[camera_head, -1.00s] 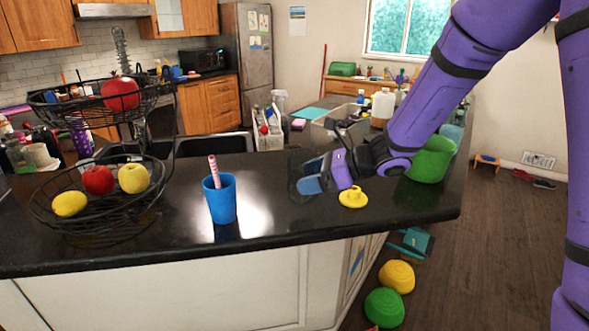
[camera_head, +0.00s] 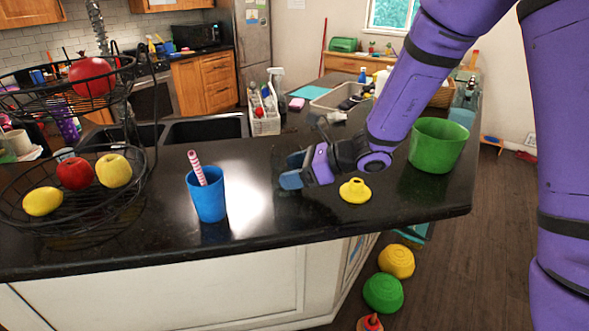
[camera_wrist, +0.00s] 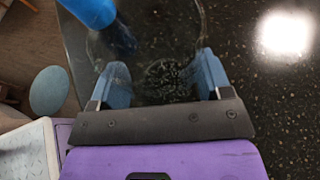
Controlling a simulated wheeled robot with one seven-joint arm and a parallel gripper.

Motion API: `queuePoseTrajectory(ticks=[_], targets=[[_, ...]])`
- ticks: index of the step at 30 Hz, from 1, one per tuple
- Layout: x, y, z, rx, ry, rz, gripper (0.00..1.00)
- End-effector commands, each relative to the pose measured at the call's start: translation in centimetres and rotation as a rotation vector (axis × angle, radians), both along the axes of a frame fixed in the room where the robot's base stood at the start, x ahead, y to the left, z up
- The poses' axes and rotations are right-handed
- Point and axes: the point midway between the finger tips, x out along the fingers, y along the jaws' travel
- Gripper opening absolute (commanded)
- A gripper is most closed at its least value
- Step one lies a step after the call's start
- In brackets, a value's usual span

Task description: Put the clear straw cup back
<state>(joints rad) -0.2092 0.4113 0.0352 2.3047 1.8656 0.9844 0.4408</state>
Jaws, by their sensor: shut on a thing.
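The clear cup (camera_wrist: 160,48) is see-through and sits between my gripper's two blue fingers in the wrist view, with its round rim and dark speckles showing through it. My gripper (camera_head: 291,172) is shut on the clear cup above the dark counter in the head view. There the cup is so faint that its outline barely shows. I cannot tell whether its base touches the counter. I make out no straw in it. A blue cup (camera_head: 209,196) with a striped straw (camera_head: 197,168) stands upright on the counter to the left of my gripper.
A yellow knobbed piece (camera_head: 355,191) and a green bucket (camera_head: 438,146) stand on the counter (camera_head: 300,222) to the right. A wire fruit basket (camera_head: 75,205) fills the left. The double sink (camera_head: 206,128) and a bottle caddy (camera_head: 264,120) lie behind. Counter between blue cup and gripper is bare.

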Motion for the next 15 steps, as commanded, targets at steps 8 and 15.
queuePoseTrajectory(ticks=[8,15], targets=[[0.02,-0.01,-0.25,0.000,-0.001,0.000,0.83],[0.02,-0.01,-0.25,0.000,0.000,0.000,0.97]])
